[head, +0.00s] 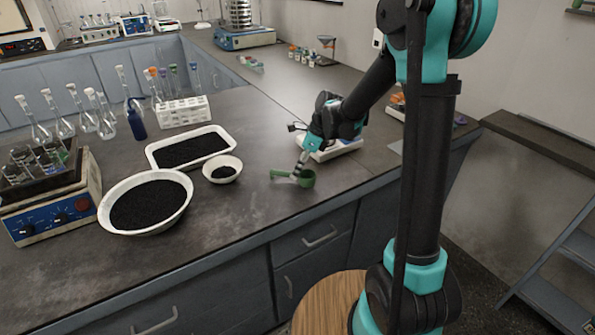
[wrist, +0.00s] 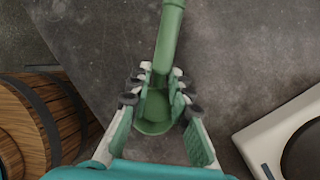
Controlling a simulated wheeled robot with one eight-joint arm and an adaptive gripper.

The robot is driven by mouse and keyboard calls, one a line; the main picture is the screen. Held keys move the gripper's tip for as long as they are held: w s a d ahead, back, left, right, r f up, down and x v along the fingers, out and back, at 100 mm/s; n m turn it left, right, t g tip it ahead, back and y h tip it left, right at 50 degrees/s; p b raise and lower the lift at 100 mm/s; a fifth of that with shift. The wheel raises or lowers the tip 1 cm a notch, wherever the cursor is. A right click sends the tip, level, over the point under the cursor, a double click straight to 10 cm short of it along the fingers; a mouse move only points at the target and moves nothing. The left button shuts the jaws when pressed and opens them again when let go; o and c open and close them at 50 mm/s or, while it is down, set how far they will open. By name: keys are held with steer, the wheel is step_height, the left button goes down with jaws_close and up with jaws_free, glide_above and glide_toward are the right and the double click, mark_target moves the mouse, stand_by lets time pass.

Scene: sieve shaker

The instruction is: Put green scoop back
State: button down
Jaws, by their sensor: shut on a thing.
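The green scoop (head: 305,179) is at the front part of the dark bench in the head view, its handle pointing left. My gripper (head: 301,165) comes down on it from above and is shut on it. In the wrist view the scoop (wrist: 156,113) lies between the fingers of my gripper (wrist: 157,88), with its handle running up the picture and its cup low between the fingers. I cannot tell whether the scoop touches the bench or hangs just above it.
A small white bowl (head: 237,164), a white tray (head: 152,156) and a large white bowl (head: 187,205), all with black grains, stand to the left. A white device (head: 345,148) is just behind my gripper. A wooden barrel (wrist: 52,120) stands below the bench edge.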

steer(key=shift+f, duration=0.15)
steer(key=c, duration=1.4)
jaws_free()
steer(key=s+v, duration=0.1)
steer(key=v, duration=1)
steer(key=s+d+f+n+t+h, duration=0.2)
steer(key=s+d+f+n, duration=0.4)
steer(key=s+d+n, duration=0.3)
steer(key=s+d+f+n+t+h, duration=0.2)
steer(key=s+d+f+n+t, duration=0.1)
steer(key=s+d+f+n, duration=0.3)
steer(key=s+d+n, duration=0.2)
steer(key=s+n, duration=0.2)
steer(key=n, duration=0.1)
steer(key=shift+s+d+n+h, duration=0.15)
steer(key=shift+d+n+h, duration=0.15)
steer(key=shift+d, duration=0.1)
steer(key=shift+r, duration=0.1)
